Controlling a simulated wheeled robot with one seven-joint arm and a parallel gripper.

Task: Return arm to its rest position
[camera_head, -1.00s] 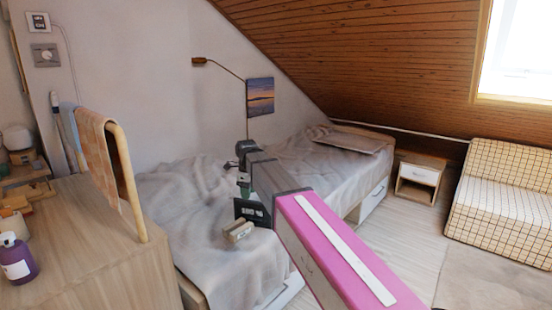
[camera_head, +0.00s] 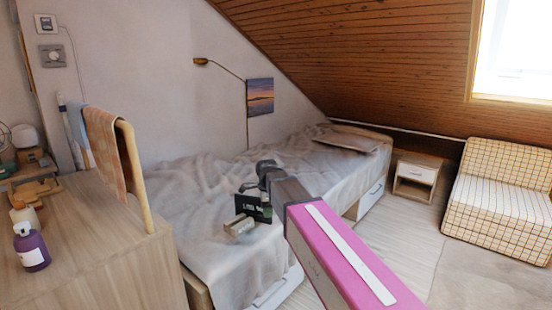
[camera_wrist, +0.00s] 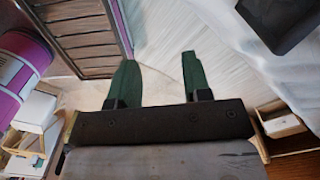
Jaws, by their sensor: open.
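My arm reaches over the bed (camera_head: 225,265) in the head view, with its pink-and-white link in front and a dark wrist section at its far end. In the wrist view my gripper (camera_wrist: 158,60) has two dark green fingers spread wide with nothing between them. Pale floor shows past the fingertips. In the head view, a dark panel and a small light-wood block show beside the wrist section, and I cannot tell whether they are part of my gripper. The fingers are not clear there.
A wooden dresser (camera_head: 95,265) with a purple bottle (camera_head: 31,250) and a towel rail (camera_head: 133,175) stands at left. A nightstand (camera_head: 415,175) and a checked armchair (camera_head: 495,205) stand at right. A dark flat object (camera_wrist: 280,20) shows at the wrist view's top right. The floor at right is clear.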

